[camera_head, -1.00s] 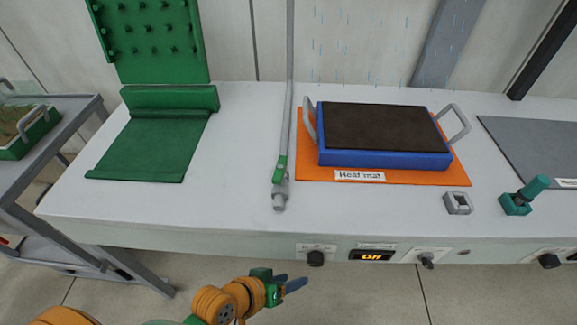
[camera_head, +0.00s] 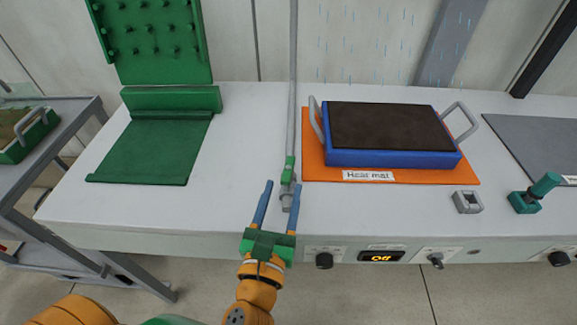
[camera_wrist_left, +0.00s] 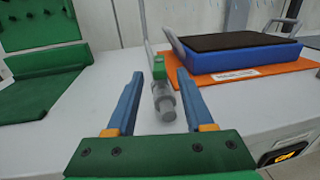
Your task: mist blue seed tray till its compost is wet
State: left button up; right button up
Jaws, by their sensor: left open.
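The blue seed tray (camera_head: 392,158) with grey side handles sits on the orange heat mat (camera_head: 312,165); it also shows in the left wrist view (camera_wrist_left: 242,61). Its compost (camera_head: 388,126) is dark brown; I cannot tell whether it is wet. A grey pipe (camera_head: 293,80) comes down left of the tray, with a green valve part (camera_head: 288,170) and a grey end fitting (camera_head: 287,196). My left gripper (camera_head: 281,190) is open and empty at the bench front. In the left wrist view the fitting (camera_wrist_left: 165,104) appears between its fingers (camera_wrist_left: 159,80). My right gripper is out of view.
Pale blue streaks (camera_head: 370,45) show behind the tray. Right lie a small grey block (camera_head: 467,202), a teal-handled device (camera_head: 535,193) and a grey mat (camera_head: 535,145). A green mat (camera_head: 150,150) lies left, beside clear bench.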

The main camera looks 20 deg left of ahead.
aim_at(288, 168)
pick_arm(q)
jog(key=w, duration=0.2)
jog(key=w+p, duration=0.1)
jog(key=w, duration=0.2)
jog(key=shift+w+a+r+p, duration=0.15)
jog(key=shift+w+a+p, duration=0.2)
jog(key=shift+a+p, duration=0.05)
jog(key=shift+w, duration=0.45)
grip_shut()
